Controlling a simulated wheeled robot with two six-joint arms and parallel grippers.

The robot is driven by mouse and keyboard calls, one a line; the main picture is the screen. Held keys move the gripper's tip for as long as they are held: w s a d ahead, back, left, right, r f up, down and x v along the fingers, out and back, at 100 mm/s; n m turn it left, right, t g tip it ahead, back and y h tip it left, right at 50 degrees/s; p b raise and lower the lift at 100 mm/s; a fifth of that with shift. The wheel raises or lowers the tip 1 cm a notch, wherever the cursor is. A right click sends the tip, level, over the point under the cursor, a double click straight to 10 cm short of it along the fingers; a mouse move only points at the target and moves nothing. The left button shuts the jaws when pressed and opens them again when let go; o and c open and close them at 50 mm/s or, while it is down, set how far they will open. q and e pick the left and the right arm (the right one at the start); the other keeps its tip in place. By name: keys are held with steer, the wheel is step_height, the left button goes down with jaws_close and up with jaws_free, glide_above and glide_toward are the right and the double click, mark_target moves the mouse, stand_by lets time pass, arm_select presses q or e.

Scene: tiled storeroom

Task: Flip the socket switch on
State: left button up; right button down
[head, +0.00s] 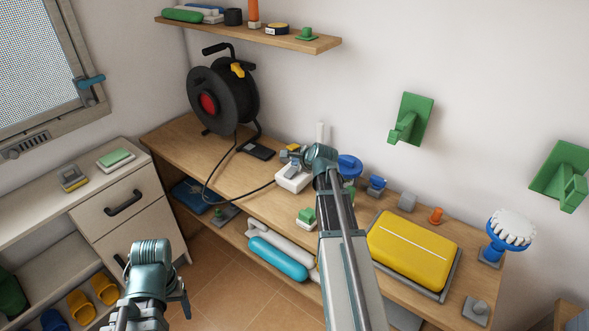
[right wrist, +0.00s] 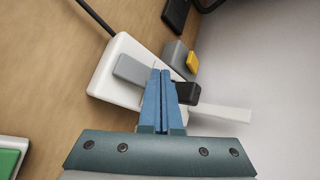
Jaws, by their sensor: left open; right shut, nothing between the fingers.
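The white socket block (head: 290,181) sits on the wooden bench, with a black cable running from it to the cable reel. In the right wrist view the white block (right wrist: 108,80) carries a light grey rocker-like piece (right wrist: 132,70) and a black piece (right wrist: 186,93). My right gripper (right wrist: 161,72) is shut and empty, its blue fingertips over the block beside the grey piece. I cannot tell whether they touch it, and the fingers hide part of the block. My left gripper (head: 154,284) is open and empty, low in front of the drawer cabinet.
The black cable reel (head: 222,95) stands behind the socket. A small grey item with a yellow top (right wrist: 190,60) is close beside the block. A white upright piece (right wrist: 222,113) is near the right fingers. A yellow case (head: 412,250) lies to the right on the bench.

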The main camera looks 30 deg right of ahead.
mark_target(294, 174)
steer(key=shift+f, duration=0.15)
steer(key=shift+f+b, duration=0.25)
steer(key=shift+b, duration=0.15)
steer(key=shift+w+d+f+b, duration=0.1)
steer(key=shift+d+f+b, duration=0.05)
steer(key=shift+f+b, duration=0.4)
stand_by(0.8)
steer(key=shift+r, duration=0.15)
steer(key=shift+r+p, duration=0.85)
steer(key=shift+p, duration=0.1)
steer(key=r+p, duration=0.1)
steer(key=a+r+p, duration=0.1)
steer(key=r+p, duration=0.3)
steer(key=shift+s+a, duration=0.15)
steer(key=shift+s, duration=0.15)
steer(key=shift+f, duration=0.1)
